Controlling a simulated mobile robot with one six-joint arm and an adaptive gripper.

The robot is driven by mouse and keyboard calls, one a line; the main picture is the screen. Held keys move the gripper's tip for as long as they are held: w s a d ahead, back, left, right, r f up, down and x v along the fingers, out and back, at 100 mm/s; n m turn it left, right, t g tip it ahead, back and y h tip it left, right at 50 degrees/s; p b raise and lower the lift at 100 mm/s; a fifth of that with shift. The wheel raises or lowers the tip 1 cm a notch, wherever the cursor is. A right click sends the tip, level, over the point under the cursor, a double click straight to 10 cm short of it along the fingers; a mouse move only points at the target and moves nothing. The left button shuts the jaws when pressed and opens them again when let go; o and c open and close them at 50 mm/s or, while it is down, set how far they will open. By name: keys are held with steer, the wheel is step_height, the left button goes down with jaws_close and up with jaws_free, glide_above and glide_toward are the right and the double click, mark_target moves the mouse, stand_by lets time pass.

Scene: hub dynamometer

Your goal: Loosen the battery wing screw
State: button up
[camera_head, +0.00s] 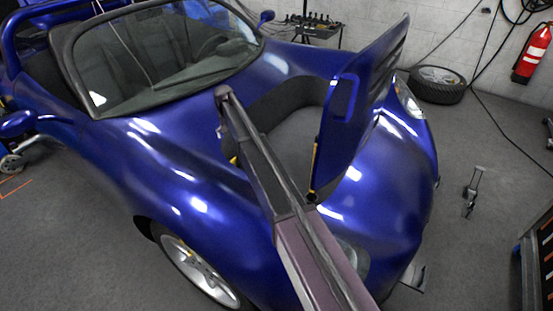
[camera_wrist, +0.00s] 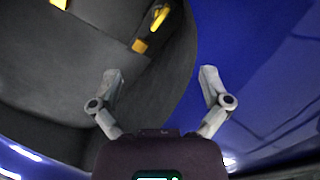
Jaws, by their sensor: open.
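The open front bay of a blue car (camera_head: 222,210) shows in the head view, with my arm reaching over it. In the wrist view, the grey bay interior (camera_wrist: 50,90) fills the left and middle. A yellow part (camera_wrist: 160,17) sits in a dark recess at the top, and an orange block (camera_wrist: 140,46) is just below it. I cannot tell for sure which yellow part is the battery wing screw. My gripper (camera_wrist: 160,74) is open and empty, its fingers spread below the orange block in the picture. In the head view my arm hides part of the bay.
The raised blue hood panel (camera_head: 362,95) stands to the right of my arm. The windshield (camera_head: 165,55) is at the back left. Blue bodywork (camera_wrist: 265,75) fills the wrist view's right side. A tyre (camera_head: 437,84) and fire extinguisher (camera_head: 532,53) are farther off.

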steer(key=s+d+r+n, duration=0.1)
steer(key=s+d+n, duration=0.2)
steer(key=s+d, duration=1.4)
steer(key=s, duration=0.3)
steer(key=shift+s+d+r+n+p, duration=0.2)
steer(key=shift+s+d+n+p, duration=0.1)
steer(key=shift+n+p, duration=0.1)
steer(key=s+d+m, duration=0.1)
steer(key=s+d, duration=0.2)
steer(key=s, duration=0.4)
steer(key=s+d+m, duration=0.1)
steer(key=s+d, duration=0.2)
steer(key=s, duration=0.3)
steer(key=s+d+m, duration=0.1)
steer(key=s+d, duration=0.3)
steer(key=s, duration=0.3)
steer(key=shift+s+m, duration=0.35)
steer(key=shift+m, duration=0.05)
steer(key=shift+s+d+r, duration=0.15)
steer(key=shift+s, duration=0.4)
steer(key=shift+w+r+p, duration=0.3)
steer(key=shift+r+p, duration=0.35)
steer(key=shift+p, duration=0.1)
step_height(320, 180, up, 18)
steer(key=p, duration=1.8)
steer(key=shift+r, duration=0.2)
steer(key=shift+o, duration=0.2)
